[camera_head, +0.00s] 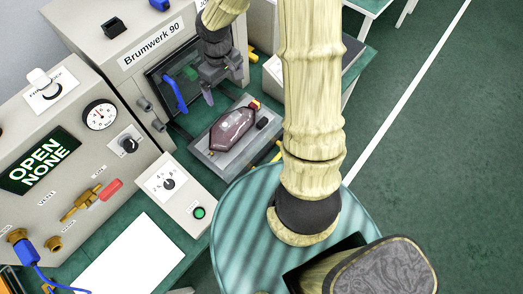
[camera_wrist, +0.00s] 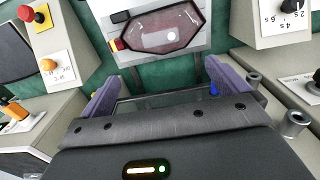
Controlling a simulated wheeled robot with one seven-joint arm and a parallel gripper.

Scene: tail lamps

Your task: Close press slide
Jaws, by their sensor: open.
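The press, labelled Brumwerk 90 (camera_head: 152,46), has a dark opening at its front. Its slide (camera_head: 203,152) is out in front of the opening, a flat grey plate with a dark red, clear-topped tail lamp (camera_head: 233,129) on it. The slide (camera_wrist: 196,42) and lamp (camera_wrist: 160,30) also show at the top of the wrist view. My gripper (camera_head: 209,93) is between the press front and the lamp, above the slide's inner end. In the wrist view my gripper (camera_wrist: 166,92) has its purple fingers wide apart, with nothing held between them.
A blue handle (camera_head: 175,93) stands at the left of the opening. A control panel (camera_head: 75,165) at left reads OPEN NONE and carries a gauge, valves and a blue hose. A small box with a green button (camera_head: 172,190) and a white sheet (camera_head: 130,262) lie nearer. Open floor is at right.

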